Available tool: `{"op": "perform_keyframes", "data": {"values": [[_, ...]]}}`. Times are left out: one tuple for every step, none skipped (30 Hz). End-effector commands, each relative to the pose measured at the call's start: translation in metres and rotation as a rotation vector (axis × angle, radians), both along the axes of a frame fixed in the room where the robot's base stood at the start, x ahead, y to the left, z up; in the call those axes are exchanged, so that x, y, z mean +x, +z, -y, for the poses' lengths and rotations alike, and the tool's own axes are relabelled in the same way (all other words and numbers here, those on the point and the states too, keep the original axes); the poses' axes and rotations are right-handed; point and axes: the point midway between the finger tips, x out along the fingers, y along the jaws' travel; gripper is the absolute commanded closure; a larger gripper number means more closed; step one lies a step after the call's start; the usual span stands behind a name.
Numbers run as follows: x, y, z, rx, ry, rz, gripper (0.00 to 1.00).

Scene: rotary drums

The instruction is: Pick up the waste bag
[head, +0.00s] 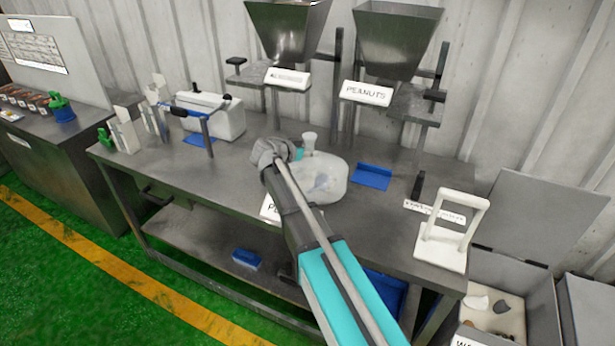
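A pale, translucent bag (328,181) with a narrow upright neck (309,141) sits on the metal table; it looks like the waste bag. My arm reaches up from the lower right. My gripper (290,152) is at the left side of the bag, close to its neck. The arm and gripper hide the bag's left part. The fingers are small and partly hidden, so I cannot tell whether they are open or shut, or whether they touch the bag.
Two metal hoppers (288,32) stand behind, one labelled peanuts. A blue tray (371,177) lies right of the bag. A white frame stand (447,240) is at the table's right end. An open grey bin (538,300) holds scraps. A white machine (212,118) stands left.

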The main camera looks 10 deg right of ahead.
Motion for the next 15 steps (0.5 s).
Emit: {"op": "perform_keyframes", "data": {"values": [[0.0004, -0.0001, -0.0002, 0.0, 0.001, 0.0, 0.79], [0.0004, -0.0001, -0.0002, 0.0, 0.001, 0.0, 0.85], [0.0004, -0.0001, -0.0002, 0.0, 0.001, 0.0, 0.92], [0.0003, -0.0001, -0.0002, 0.0, 0.001, 0.0, 0.98], [0.0003, -0.0001, -0.0002, 0.0, 0.001, 0.0, 1.0], [0.0005, -0.0001, -0.0002, 0.0, 0.001, 0.0, 1.0], [0.0005, -0.0001, -0.0002, 0.0, 0.001, 0.0, 1.0], [0.0005, -0.0001, -0.0002, 0.0, 0.001, 0.0, 1.0], [0.0006, 0.0009, -0.0001, -0.003, 0.001, 0.001, 1.0], [0.0006, 0.0009, -0.0001, -0.003, 0.001, 0.001, 1.0], [0.0006, 0.0009, -0.0001, -0.003, 0.001, 0.001, 1.0], [0.0008, 0.0007, -0.0001, -0.003, 0.001, 0.001, 1.0], [0.0008, 0.0007, -0.0001, -0.003, 0.002, 0.001, 1.0], [0.0008, 0.0007, -0.0001, -0.003, 0.002, 0.001, 1.0], [0.0007, 0.0009, -0.0002, -0.003, 0.001, 0.001, 1.0]]}}
